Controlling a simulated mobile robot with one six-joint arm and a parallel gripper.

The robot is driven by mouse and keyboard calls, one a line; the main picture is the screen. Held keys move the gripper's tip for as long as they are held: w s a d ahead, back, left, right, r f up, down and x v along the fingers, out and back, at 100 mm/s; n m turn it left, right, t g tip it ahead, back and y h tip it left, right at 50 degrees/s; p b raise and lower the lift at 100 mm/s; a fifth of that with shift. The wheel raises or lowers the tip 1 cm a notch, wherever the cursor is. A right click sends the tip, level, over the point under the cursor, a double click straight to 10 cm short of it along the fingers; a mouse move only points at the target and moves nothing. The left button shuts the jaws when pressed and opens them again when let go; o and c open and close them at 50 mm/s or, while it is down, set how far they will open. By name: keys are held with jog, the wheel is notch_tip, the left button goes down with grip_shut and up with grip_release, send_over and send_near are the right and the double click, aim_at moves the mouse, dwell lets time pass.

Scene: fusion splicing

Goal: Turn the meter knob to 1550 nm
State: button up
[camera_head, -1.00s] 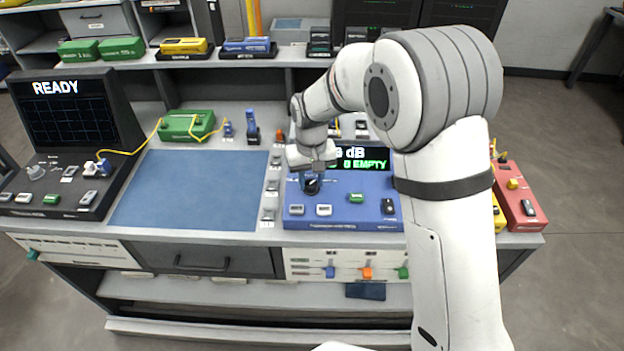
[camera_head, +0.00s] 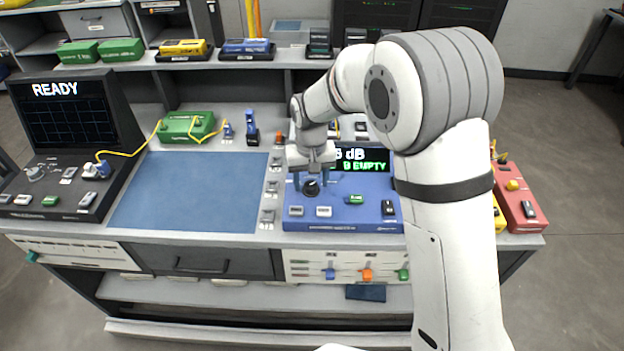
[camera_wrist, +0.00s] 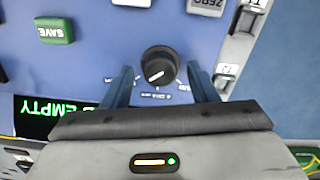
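The blue meter (camera_head: 345,213) stands on the bench, its display (camera_head: 362,158) partly hidden by my arm; "dB" and "EMPTY" can be read. Its black knob (camera_head: 311,187) is at the left of the top face. In the wrist view the knob (camera_wrist: 160,66) carries a white pointer line, slanted, and the printed labels around it are too small to read. My gripper (camera_wrist: 160,72) is open, with one blue-grey finger on each side of the knob and a gap visible on both sides. In the head view my gripper (camera_head: 311,180) is directly over the knob.
White buttons (camera_head: 323,211), a green SAVE button (camera_wrist: 54,31) and a black switch (camera_head: 388,207) share the meter's face. A blue mat (camera_head: 185,190) lies clear to the left. A red device (camera_head: 517,195) stands at the right, beyond my arm.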

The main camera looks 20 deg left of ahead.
aim_at(312, 184)
notch_tip(312, 184, up, 8)
jog(key=shift+f, duration=0.15)
dwell(0.5)
dwell(0.3)
jog(key=s+d+r+m+t, duration=0.1)
jog(key=s+d+r, duration=0.25)
jog(key=d, duration=0.45)
jog(key=s+d+r+m, duration=0.15)
jog(key=s+d, duration=0.25)
jog(key=d, duration=0.4)
jog(key=s+d+r+m+t, duration=0.1)
jog(key=s+d+r, duration=0.25)
jog(key=d, duration=0.45)
jog(key=s+d+f+m, duration=0.1)
jog(key=s+d+f, duration=0.1)
jog(key=s+d, duration=0.5)
jog(key=shift+s+t, duration=0.3)
jog(key=shift+s, duration=0.75)
jog(key=shift+f+m, duration=0.1)
jog(key=shift+m, duration=0.15)
jog(key=shift+c, duration=0.3)
